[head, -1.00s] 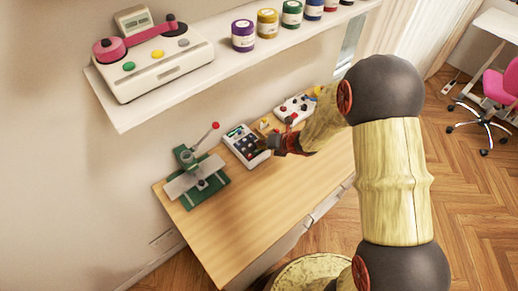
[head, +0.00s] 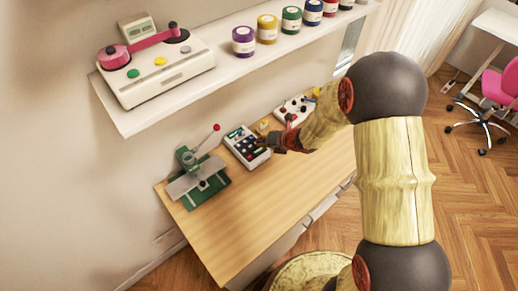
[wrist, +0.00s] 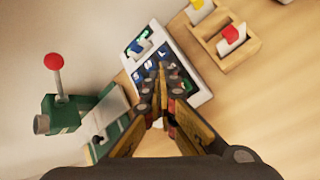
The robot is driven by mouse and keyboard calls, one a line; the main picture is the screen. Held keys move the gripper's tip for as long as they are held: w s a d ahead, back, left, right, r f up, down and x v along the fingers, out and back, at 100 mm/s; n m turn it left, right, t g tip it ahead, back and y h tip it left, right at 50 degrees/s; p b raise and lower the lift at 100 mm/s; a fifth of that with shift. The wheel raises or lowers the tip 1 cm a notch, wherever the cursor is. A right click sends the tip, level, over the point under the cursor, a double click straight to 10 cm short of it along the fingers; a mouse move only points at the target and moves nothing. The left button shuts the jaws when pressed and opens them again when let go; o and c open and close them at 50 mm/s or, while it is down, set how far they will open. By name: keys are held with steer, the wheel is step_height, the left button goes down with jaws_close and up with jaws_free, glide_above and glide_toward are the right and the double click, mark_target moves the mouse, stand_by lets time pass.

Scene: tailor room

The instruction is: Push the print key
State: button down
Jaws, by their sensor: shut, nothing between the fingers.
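A white keypad device (head: 246,147) with dark and coloured keys stands on the wooden table (head: 258,210). It also shows in the wrist view (wrist: 186,68), where several blue keys and a green one are visible beyond my fingers. I cannot read which key is the print key. My gripper (head: 272,143) is at the right edge of the device in the head view. In the wrist view my gripper (wrist: 162,92) is shut and empty, its fingertips over the lower keys and hiding some of them. I cannot tell whether the tips touch a key.
A green press with a red-knobbed lever (head: 198,178) stands left of the device. A wooden tray (wrist: 225,40) with yellow and red pieces and a white control box (head: 293,108) stand beyond it. A shelf (head: 130,121) hangs above. The table front is clear.

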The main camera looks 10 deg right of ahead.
mark_target(261, 149)
steer(key=shift+r+p, duration=1.45)
steer(key=shift+r, duration=0.6)
